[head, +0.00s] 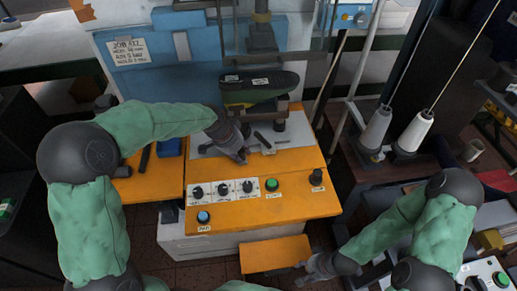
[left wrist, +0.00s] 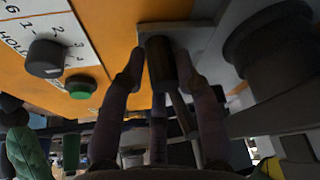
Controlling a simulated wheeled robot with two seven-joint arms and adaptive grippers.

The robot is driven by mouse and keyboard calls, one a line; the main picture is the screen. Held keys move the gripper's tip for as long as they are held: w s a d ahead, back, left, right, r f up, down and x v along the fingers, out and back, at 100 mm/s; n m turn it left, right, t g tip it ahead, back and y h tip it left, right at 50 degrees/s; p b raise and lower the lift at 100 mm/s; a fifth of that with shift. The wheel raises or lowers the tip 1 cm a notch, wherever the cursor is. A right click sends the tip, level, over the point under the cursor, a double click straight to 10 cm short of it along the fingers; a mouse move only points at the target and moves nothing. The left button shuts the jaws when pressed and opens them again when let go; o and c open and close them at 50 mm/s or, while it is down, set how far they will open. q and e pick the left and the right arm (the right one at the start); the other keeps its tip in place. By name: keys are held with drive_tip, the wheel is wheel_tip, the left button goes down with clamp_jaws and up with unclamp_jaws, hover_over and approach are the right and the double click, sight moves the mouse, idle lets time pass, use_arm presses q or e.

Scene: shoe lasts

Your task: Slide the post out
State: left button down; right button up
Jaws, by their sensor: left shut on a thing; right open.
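The post appears as a short dark cylinder (left wrist: 160,62) in the left wrist view, beside the edge of the orange panel. My left gripper (left wrist: 158,72) is shut on it, with one finger on each side. In the head view my left gripper (head: 242,154) is low over the machine's grey plate, below the shoe last (head: 262,88). There the post is hard to tell from the gripper and dark parts around it. My right gripper (head: 306,272) is open and empty beside a low orange plate.
The orange control panel (head: 265,214) with knobs, a green button (head: 272,185) and a blue button (head: 203,217) lies in front of the left gripper. The low orange plate (head: 272,256) is below. White thread cones (head: 414,132) stand at the right.

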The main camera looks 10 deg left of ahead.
use_arm(q)
drive_tip(key=s+a, duration=0.1)
drive_tip(key=a, duration=0.4)
drive_tip(key=s+a, duration=0.1)
drive_tip(key=a, duration=0.2)
drive_tip(key=shift+s+a+r, duration=0.25)
drive_tip(key=shift+s+r, duration=0.1)
drive_tip(key=c, duration=1)
unclamp_jaws()
drive_tip(key=shift+a, duration=0.1)
drive_tip(key=shift+f, duration=0.2)
drive_tip(key=shift+s, duration=0.1)
drive_tip(key=v, duration=1.2)
drive_tip(key=shift+s, duration=0.1)
